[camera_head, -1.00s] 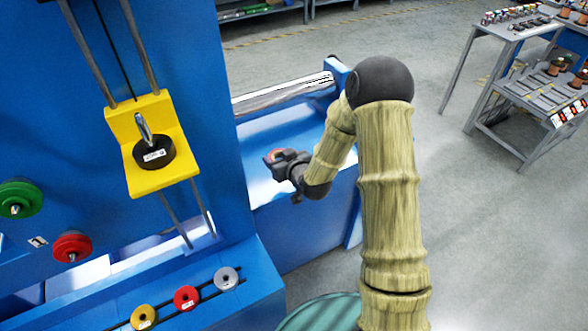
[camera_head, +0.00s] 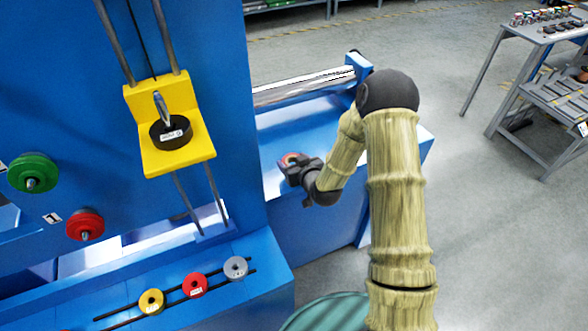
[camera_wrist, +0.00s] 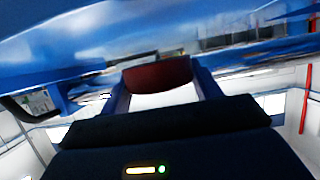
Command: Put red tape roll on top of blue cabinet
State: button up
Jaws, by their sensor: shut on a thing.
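The red tape roll (camera_wrist: 158,73) shows dark red between the two fingers in the wrist view. My gripper (camera_wrist: 160,85) is shut on it. In the head view my gripper (camera_head: 290,165) hangs in front of a low blue unit with a light top (camera_head: 300,125), and a bit of red shows at its tip. I cannot tell whether the roll touches that unit. No separate blue cabinet can be told from the blue machine parts; this low unit may be it.
A tall blue machine panel (camera_head: 75,110) carries a yellow bracket (camera_head: 180,152) with a black weight. A metal roller (camera_head: 305,87) lies behind my gripper. Gold, red (camera_head: 194,284) and grey discs sit on a slotted blue ledge. Grey tables stand at right; open floor lies between.

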jog(key=shift+f, duration=1.8)
jog(key=shift+f+b, duration=0.15)
jog(key=shift+b, duration=0.15)
jog(key=o, duration=1.1)
jog(key=v, duration=1.2)
